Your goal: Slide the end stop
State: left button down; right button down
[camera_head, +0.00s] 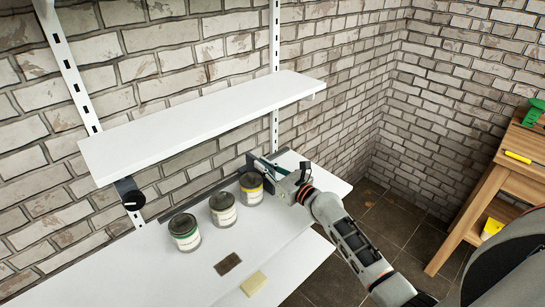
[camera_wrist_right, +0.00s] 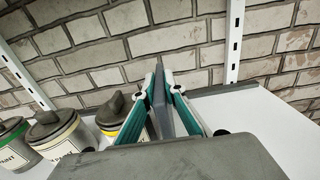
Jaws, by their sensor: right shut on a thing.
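The end stop is a thin dark grey upright plate, seen in the right wrist view (camera_wrist_right: 160,97) between two green-padded fingers. My right gripper (camera_head: 266,167) is shut on it, at the right end of the row of cans on the lower white shelf (camera_head: 180,270). In the head view the end stop (camera_head: 250,161) shows only in part beside the fingers. The fingers also show in the right wrist view (camera_wrist_right: 162,112), one on each side of the plate. My left gripper is not in view.
Three lidded cans stand in a row: green-banded (camera_head: 185,233), plain (camera_head: 223,210) and yellow-banded (camera_head: 251,189), the last close to my gripper. A dark rail (camera_head: 195,192) runs behind them. An upper shelf (camera_head: 200,120) overhangs. A brown block (camera_head: 228,264) and yellow block (camera_head: 254,284) lie in front.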

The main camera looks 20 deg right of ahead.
jog(key=shift+a, duration=0.15)
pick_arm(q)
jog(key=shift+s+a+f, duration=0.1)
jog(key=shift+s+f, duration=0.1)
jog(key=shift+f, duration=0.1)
pick_arm(e)
jog(key=c, duration=2.1)
grip_release()
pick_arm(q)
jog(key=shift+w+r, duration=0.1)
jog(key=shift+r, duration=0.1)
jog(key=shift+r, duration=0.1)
pick_arm(e)
jog(key=shift+s, duration=0.1)
jog(key=v, duration=1.2)
